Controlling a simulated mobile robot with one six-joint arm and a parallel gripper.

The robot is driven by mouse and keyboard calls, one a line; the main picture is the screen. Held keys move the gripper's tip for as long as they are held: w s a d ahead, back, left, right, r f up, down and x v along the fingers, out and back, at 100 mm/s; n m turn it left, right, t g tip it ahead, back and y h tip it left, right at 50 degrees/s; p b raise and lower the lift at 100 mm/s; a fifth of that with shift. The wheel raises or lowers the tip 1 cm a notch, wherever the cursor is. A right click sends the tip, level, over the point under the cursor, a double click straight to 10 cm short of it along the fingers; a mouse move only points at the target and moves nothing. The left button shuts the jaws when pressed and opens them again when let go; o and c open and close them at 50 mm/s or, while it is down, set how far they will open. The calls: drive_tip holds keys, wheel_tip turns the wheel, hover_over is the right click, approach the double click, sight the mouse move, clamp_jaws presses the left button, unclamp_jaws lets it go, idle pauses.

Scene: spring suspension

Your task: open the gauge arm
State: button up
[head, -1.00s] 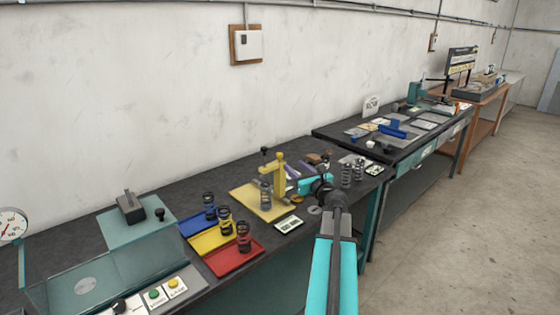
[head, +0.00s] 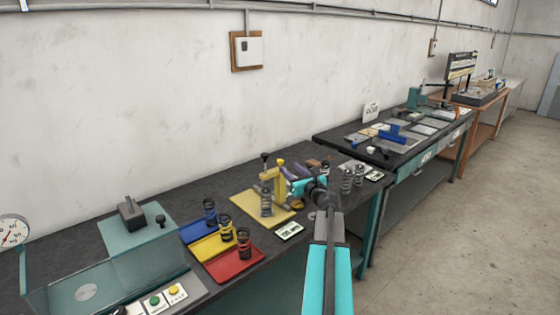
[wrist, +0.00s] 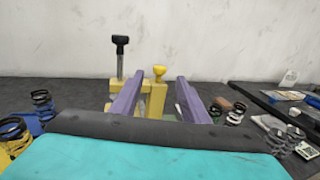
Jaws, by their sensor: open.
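The yellow gauge (head: 268,177) stands on a yellow plate (head: 247,203) on the near bench, with a dark coil spring (head: 266,203) at it. It has a black-topped pin and a yellow knob (head: 281,162). In the wrist view the yellow knob (wrist: 159,71) shows between my two purple fingers, and the black T-shaped handle (wrist: 120,44) stands left of them. My gripper (wrist: 160,79) is open, its fingers spread around the knob's line of sight; whether they touch the gauge I cannot tell. In the head view my gripper (head: 290,172) is close against the gauge's right side.
Blue, yellow and red trays (head: 232,262) with springs lie to the left. More springs (head: 353,179) stand right of my gripper. A clear-guarded fixture (head: 110,275) with buttons is at the front left. A second bench (head: 350,140) with parts lies beyond.

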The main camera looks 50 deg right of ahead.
sight(282, 161)
drive_tip(key=shift+p+x, duration=1.4)
drive_tip(key=shift+x, duration=3.55)
clamp_jaws()
